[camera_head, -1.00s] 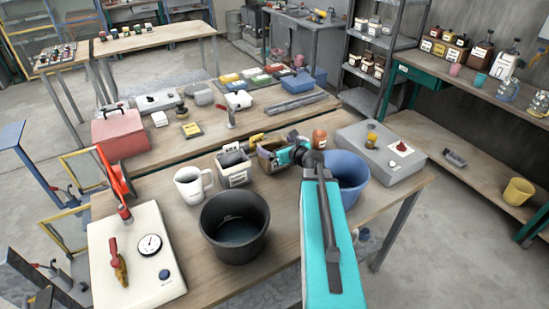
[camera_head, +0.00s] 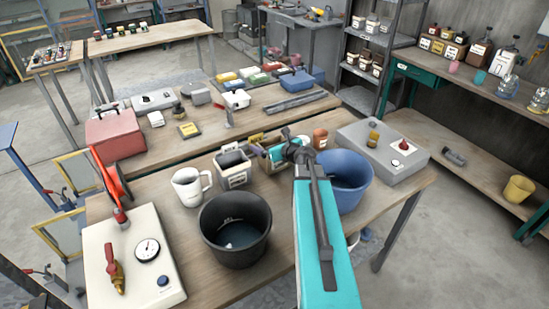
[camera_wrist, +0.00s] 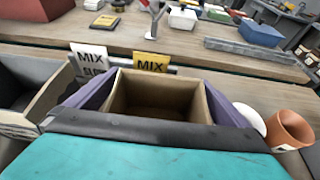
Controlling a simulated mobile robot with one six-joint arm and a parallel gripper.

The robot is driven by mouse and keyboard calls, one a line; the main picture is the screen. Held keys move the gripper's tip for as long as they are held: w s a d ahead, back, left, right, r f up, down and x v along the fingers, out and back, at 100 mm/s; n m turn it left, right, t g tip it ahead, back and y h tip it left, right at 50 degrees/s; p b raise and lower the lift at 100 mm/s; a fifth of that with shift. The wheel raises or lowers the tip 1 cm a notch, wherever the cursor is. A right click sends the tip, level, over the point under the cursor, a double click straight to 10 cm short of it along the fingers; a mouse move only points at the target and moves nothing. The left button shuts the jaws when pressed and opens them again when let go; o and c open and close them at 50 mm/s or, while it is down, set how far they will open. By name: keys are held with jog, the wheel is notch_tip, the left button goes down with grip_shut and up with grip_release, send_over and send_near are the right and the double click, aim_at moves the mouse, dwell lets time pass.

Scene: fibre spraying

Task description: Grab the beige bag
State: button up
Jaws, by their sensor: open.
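The beige bag (camera_wrist: 155,90) is an open-topped, box-shaped tan container, upright and seen from above in the wrist view. My gripper (camera_wrist: 160,80) has its purple fingers on either side of the bag, open and straddling it. I cannot tell whether the fingers touch its sides. The near side of the bag is hidden behind a dark bar and teal part of my gripper. In the head view the bag (camera_head: 267,164) stands at the back of the near table, partly covered by my arm.
A white bin (camera_head: 235,178) with dark contents stands left of the bag. A terracotta cup (camera_wrist: 290,130) is close on the right. MIX signs (camera_wrist: 150,62) stand behind. A black bucket (camera_head: 235,228) and blue bucket (camera_head: 345,196) are nearer on the table.

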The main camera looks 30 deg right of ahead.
jog(key=c, duration=1.3)
jog(key=shift+c, duration=0.2)
jog(key=shift+r, duration=0.3)
notch_tip(320, 180, up, 9)
jog(key=b, duration=0.1)
jog(key=shift+r, duration=0.15)
dwell(0.4)
jog(key=shift+r, duration=0.1)
dwell(0.7)
